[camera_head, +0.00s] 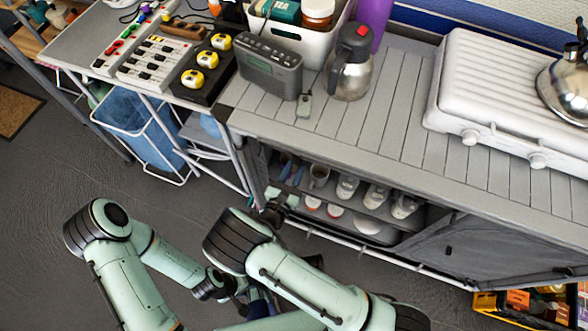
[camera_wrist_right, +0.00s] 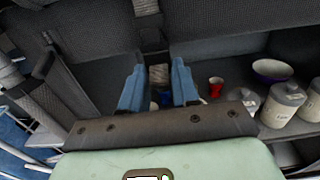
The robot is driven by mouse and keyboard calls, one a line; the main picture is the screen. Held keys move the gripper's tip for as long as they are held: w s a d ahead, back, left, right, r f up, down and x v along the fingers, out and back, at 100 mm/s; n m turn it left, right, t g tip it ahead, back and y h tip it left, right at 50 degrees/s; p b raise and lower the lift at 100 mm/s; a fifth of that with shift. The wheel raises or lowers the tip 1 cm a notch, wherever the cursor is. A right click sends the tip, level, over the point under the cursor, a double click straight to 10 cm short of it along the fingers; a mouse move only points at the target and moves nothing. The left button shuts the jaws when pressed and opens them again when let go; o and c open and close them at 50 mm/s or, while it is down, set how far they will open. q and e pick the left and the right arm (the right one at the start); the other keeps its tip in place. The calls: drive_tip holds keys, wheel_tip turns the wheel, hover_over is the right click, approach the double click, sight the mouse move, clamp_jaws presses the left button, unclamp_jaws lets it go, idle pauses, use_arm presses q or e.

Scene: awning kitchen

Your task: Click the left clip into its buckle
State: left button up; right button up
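My right gripper (camera_wrist_right: 158,92) shows two blue fingers apart in the right wrist view, inside the open shelf below the counter. In the head view the right gripper (camera_head: 290,170) is small at the shelf opening. A small greyish piece (camera_wrist_right: 159,74) shows between the fingers; I cannot tell whether it is touched or is part of the clip or buckle. A dark strap-like strip (camera_wrist_right: 146,8) runs down above the fingers. No clip or buckle can be clearly made out. My left gripper (camera_head: 258,300) is low in the head view, mostly hidden behind my right arm.
The shelf holds a red cup (camera_wrist_right: 216,86), a purple bowl (camera_wrist_right: 272,70) and jars (camera_wrist_right: 284,104) right of the gripper. On the counter stand a radio (camera_head: 270,66), a flask (camera_head: 351,65) and a stove (camera_head: 500,95). A blue bin (camera_head: 145,125) stands left of the shelf.

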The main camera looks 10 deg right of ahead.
drive_tip(key=shift+o, duration=1)
drive_tip(key=shift+s+a+r, duration=0.1)
drive_tip(key=shift+s+r, duration=0.05)
drive_tip(key=v, duration=1.3)
drive_tip(key=shift+s, duration=0.15)
